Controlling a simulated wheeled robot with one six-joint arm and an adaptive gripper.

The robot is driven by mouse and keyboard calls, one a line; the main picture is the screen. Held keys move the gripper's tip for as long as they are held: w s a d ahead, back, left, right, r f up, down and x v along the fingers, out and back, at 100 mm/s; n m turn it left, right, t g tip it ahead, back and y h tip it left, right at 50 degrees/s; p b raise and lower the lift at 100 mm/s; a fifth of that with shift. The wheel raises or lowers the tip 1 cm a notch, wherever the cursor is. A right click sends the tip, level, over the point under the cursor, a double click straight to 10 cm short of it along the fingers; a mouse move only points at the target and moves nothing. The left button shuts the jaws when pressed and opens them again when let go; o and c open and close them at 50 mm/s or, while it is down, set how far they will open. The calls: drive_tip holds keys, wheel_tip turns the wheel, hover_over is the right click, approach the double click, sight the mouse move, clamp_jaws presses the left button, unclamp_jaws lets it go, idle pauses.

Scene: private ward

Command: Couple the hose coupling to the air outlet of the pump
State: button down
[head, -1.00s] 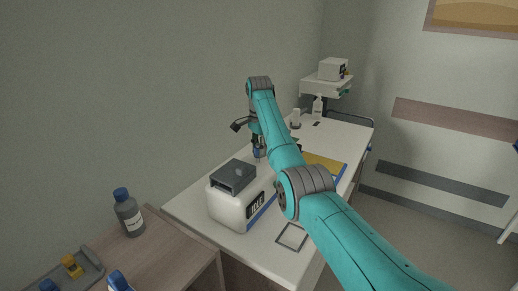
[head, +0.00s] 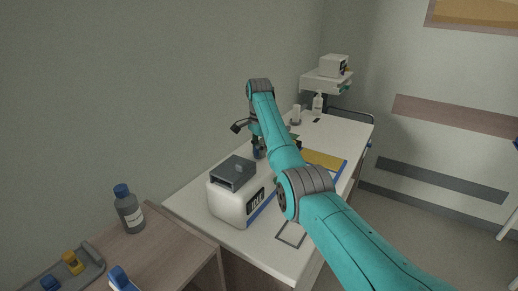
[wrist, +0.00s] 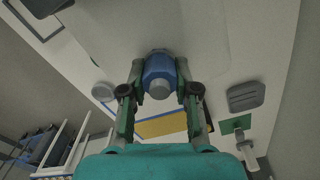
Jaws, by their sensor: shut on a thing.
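The hose coupling (wrist: 159,72), a blue ribbed piece with a grey end, is clamped between both fingers of my gripper (wrist: 160,88) in the wrist view. In the head view my gripper (head: 257,146) is partly hidden by my arm and hangs just behind the pump (head: 229,205). The pump is a white box with a dark grey top and a dark front panel, on the white counter. I cannot make out its air outlet. In the wrist view a broad pale surface lies beyond the coupling; I cannot tell whether they touch.
A yellow and blue folder (head: 325,163) and a thin grey frame (head: 291,234) lie on the counter (head: 345,135). Small bottles and a shelf with a white device (head: 333,66) stand at its far end. A dark bottle (head: 128,210) and a grey tray (head: 91,268) are on a wooden cabinet.

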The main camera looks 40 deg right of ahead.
drive_tip(key=shift+f, duration=0.2)
drive_tip(key=shift+f, duration=0.25)
drive_tip(key=c, duration=0.8)
unclamp_jaws()
wheel_tip(320, 180, up, 7)
drive_tip(key=shift+r, duration=2.25)
drive_tip(key=shift+s, duration=0.1)
